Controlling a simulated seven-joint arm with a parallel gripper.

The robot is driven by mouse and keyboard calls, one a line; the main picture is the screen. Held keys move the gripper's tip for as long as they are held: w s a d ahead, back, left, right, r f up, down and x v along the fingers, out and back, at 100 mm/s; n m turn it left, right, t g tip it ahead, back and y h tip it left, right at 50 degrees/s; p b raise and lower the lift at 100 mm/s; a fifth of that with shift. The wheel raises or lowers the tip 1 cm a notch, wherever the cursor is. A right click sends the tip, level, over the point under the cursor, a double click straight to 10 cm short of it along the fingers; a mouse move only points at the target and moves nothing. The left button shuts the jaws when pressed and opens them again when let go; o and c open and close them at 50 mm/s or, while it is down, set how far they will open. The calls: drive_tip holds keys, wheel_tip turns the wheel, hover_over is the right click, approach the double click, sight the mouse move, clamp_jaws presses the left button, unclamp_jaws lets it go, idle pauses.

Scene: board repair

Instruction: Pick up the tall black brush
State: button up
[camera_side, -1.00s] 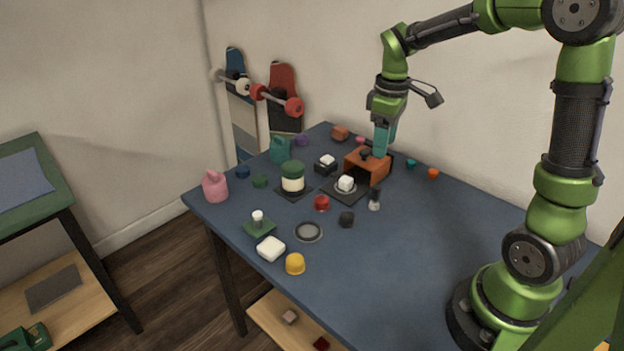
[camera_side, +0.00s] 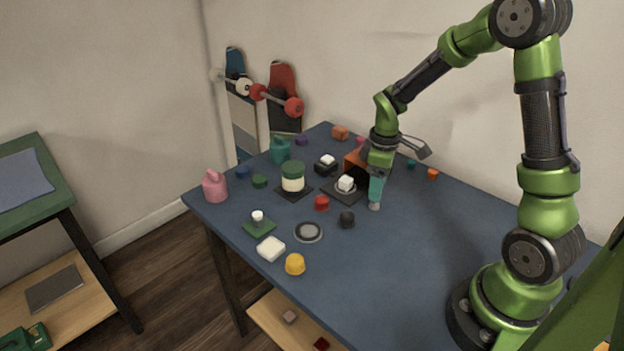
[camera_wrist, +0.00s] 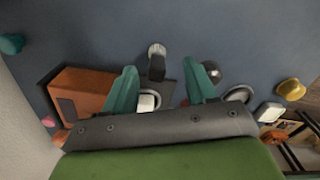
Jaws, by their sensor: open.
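The tall black brush shows in the wrist view as a dark upright handle (camera_wrist: 157,68) with a pale grey round end beyond it. In the side view only its pale lower end (camera_side: 375,206) shows on the blue table; my gripper hides the rest. My gripper (camera_side: 376,192) points down at the brush, with its teal fingers low over it. In the wrist view my gripper (camera_wrist: 161,68) is open, with one finger on each side of the handle and a gap visible on both sides. I cannot tell how far down the handle the fingertips reach.
An orange open box (camera_wrist: 85,88) stands close beside my gripper. A white cube (camera_side: 346,183) sits on a dish on a black mat. A dark round piece (camera_side: 347,219) and a red piece (camera_side: 322,202) are nearby. The table's right side is clear.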

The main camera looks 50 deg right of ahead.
drive_tip(key=f, duration=0.4)
drive_tip(key=shift+w+d+f, duration=0.15)
drive_tip(key=shift+w+f, duration=0.05)
drive_tip(key=shift+f, duration=0.05)
drive_tip(key=shift+c, duration=0.3)
clamp_jaws()
drive_tip(key=shift+r, duration=0.1)
wheel_tip(320, 180, up, 10)
